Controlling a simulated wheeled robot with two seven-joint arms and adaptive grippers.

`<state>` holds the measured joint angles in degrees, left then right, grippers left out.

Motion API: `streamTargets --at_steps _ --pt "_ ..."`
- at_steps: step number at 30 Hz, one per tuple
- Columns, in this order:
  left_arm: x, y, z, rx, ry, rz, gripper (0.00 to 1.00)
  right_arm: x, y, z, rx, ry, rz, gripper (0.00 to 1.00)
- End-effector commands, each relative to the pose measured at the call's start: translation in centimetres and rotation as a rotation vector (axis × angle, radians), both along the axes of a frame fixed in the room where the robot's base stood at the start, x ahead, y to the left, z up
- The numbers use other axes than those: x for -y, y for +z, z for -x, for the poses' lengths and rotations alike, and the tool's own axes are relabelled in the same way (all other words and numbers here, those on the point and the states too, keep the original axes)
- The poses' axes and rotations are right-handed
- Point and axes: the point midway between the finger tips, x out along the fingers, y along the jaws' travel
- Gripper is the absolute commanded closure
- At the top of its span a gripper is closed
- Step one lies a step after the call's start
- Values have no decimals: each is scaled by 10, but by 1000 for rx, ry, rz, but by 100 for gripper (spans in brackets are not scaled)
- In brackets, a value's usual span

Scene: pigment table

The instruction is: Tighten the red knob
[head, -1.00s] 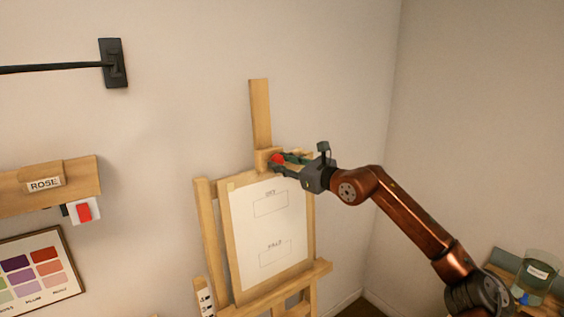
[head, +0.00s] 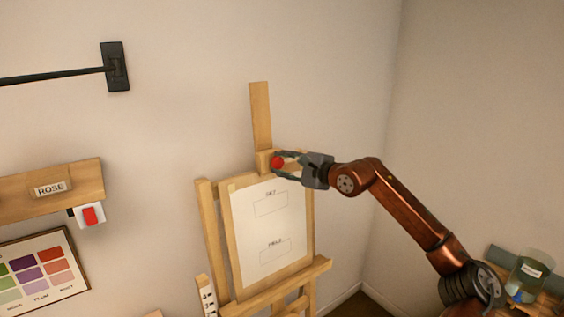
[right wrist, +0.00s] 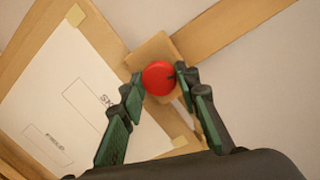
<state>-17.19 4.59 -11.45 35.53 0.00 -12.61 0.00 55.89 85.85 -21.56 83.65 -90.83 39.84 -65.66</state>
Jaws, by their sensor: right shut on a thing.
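The red knob (head: 277,163) is on the wooden block at the top of the easel (head: 205,215), at the base of its upright post. It also shows round and red in the right wrist view (right wrist: 159,78). My right gripper (head: 279,164) reaches in from the right. In the right wrist view its two green and black fingers (right wrist: 159,80) stand on either side of the knob, with their tips against its sides. It is shut on the knob. My left gripper is not in view.
A white sheet (head: 270,225) with two printed boxes is on the easel, below the knob. On the left wall are a shelf labelled ROSE (head: 88,176), a red switch (head: 90,216) and a colour chart (head: 40,272). A glass jar (head: 528,272) stands at lower right.

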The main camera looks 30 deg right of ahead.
Motion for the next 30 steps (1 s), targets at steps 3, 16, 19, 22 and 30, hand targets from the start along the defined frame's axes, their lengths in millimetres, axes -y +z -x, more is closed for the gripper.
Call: streamTargets --at_steps 3,16,19,22,30 --pt "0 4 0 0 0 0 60 0 0 0 3 8 69 95" --pt "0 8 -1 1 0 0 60 -1 -1 0 12 20 188 95" --pt "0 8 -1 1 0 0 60 -1 -1 0 12 21 192 95" --pt "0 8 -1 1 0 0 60 -1 -2 0 11 20 192 95" --pt "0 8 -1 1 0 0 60 0 -2 0 10 20 191 66"
